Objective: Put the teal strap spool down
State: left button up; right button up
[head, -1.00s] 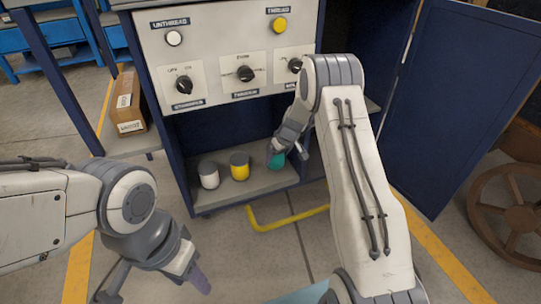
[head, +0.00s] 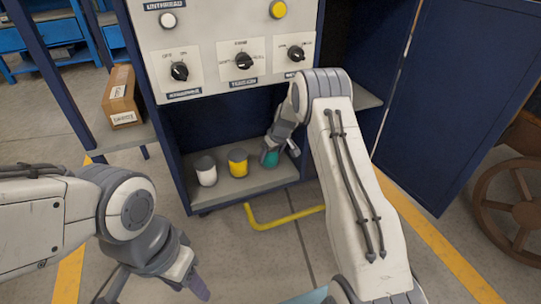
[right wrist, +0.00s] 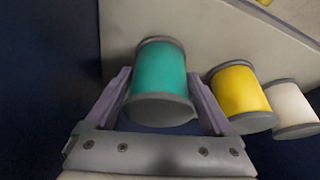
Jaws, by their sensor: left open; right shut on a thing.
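The teal strap spool (head: 270,158) is in the cabinet's lower bay, at the right end of a row with a yellow spool (head: 238,162) and a white spool (head: 206,171). My right gripper (head: 281,152) is shut on the teal spool. In the right wrist view the teal spool (right wrist: 160,78) sits between the two fingers (right wrist: 165,100), with the yellow spool (right wrist: 241,97) and white spool (right wrist: 291,108) beside it. Whether its base touches the shelf cannot be told. My left gripper (head: 190,284) is open and empty, low over the floor at left.
The grey shelf (head: 240,186) bears the spools under a control panel (head: 215,75) with knobs. An open blue door (head: 450,100) stands at right. A yellow bent bar (head: 280,221) lies at the floor in front. A cardboard box (head: 122,100) is at left.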

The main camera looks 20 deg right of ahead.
jog(key=o, duration=1.4)
jog(key=shift+f, duration=0.15)
jog(key=shift+c, duration=0.2)
jog(key=p+v, duration=0.3)
jog(key=v, duration=0.2)
jog(key=shift+w+r+p, duration=0.15)
jog(key=shift+r+p, duration=0.15)
jog(key=shift+p, duration=0.05)
jog(key=s+d+b, duration=0.2)
jog(key=s+d, duration=0.1)
jog(key=s, duration=0.9)
jog(key=s+a+r+n+g+y, duration=0.1)
jog(key=s+a+r, duration=0.35)
jog(key=a, duration=0.55)
jog(key=s+a+r+n+g+y, duration=0.15)
jog(key=s+a+r, duration=0.35)
jog(key=a, duration=0.5)
jog(key=s+a+r+n+g+h, duration=0.1)
jog(key=s+a+r, duration=0.1)
jog(key=s, duration=0.9)
jog(key=s+a+r+n+g+h, duration=0.1)
jog(key=s+r, duration=0.3)
jog(key=s, duration=0.8)
jog(key=shift+a+r+h, duration=0.25)
jog(key=shift+a+h, duration=0.1)
jog(key=shift+a, duration=0.3)
